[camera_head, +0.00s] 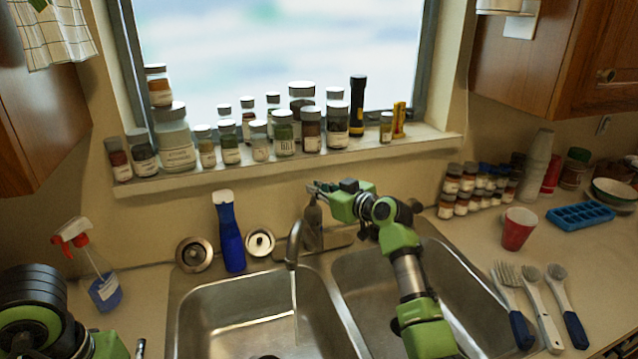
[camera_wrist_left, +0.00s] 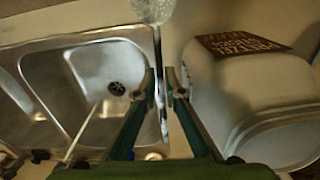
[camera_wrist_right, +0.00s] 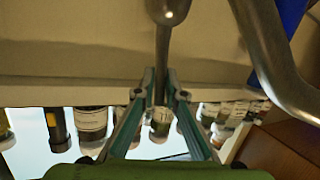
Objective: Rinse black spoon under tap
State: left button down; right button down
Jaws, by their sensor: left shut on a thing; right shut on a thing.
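My right gripper (camera_head: 316,190) is at the back of the sink, shut on the upright tap lever (camera_head: 313,225). In the right wrist view the lever (camera_wrist_right: 163,50) runs down between its fingers (camera_wrist_right: 160,95). The tap spout (camera_head: 294,245) lets a thin water stream (camera_head: 296,310) fall into the left basin (camera_head: 235,310). My left gripper (camera_wrist_left: 161,90) shows in the left wrist view, shut on a thin dark handle, apparently the black spoon.
A blue bottle (camera_head: 229,232) and a spray bottle (camera_head: 103,285) stand left of the tap. Jars (camera_head: 173,140) line the sill. A red cup (camera_head: 518,230) and several brushes (camera_head: 540,305) are on the right counter. A white container (camera_wrist_left: 250,100) stands near my left gripper.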

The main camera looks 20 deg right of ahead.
jog(key=c, duration=2.1)
grip_release()
jog(key=v, duration=1.2)
